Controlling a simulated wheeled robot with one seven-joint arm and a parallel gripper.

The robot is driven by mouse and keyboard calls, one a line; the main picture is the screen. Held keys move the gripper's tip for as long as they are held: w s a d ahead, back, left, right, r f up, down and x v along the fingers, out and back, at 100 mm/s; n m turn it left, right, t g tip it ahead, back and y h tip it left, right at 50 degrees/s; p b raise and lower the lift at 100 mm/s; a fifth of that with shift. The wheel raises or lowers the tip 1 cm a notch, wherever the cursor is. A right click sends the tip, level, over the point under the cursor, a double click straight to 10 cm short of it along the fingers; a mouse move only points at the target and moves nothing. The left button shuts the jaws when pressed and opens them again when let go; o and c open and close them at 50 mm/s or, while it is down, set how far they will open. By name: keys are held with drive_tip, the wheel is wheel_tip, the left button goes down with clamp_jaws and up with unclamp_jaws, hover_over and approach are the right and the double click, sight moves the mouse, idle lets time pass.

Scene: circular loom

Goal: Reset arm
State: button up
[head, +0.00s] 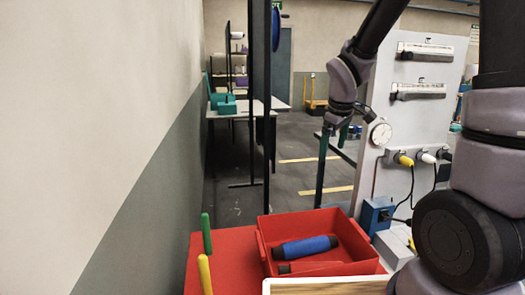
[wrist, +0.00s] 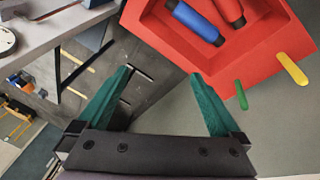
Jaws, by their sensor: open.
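My gripper (head: 334,140) hangs at the end of my arm, above and behind the red bin in the head view. In the wrist view its two green fingers (wrist: 160,76) stand wide apart with nothing between them. The red bin (head: 352,236) holds a blue roll with dark ends (head: 305,247) and a second, red roll with a dark end, mostly hidden by the bin's front wall in the head view. The wrist view shows the blue roll (wrist: 196,20) and the red roll (wrist: 231,10) inside the bin, beyond the right finger.
A green peg (head: 206,234) and a yellow peg (head: 204,274) stand left of the bin on a red surface (head: 228,262). A grey panel (head: 418,118) with a gauge (head: 381,134) and plugged cables stands right of my gripper. A dark post (head: 260,100) rises behind the bin.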

drive_tip(key=s+d+r+m+t+y, duration=0.1)
drive_tip(key=s+d+r+m, duration=0.1)
drive_tip(key=s+r+m, duration=0.4)
drive_tip(key=s+d+r+m+t+y, duration=0.1)
drive_tip(key=s+d+r+m+t, duration=0.1)
drive_tip(key=s+r+m, duration=0.4)
drive_tip(key=s+r, duration=0.5)
drive_tip(key=s, duration=0.1)
drive_tip(key=shift+t, duration=0.3)
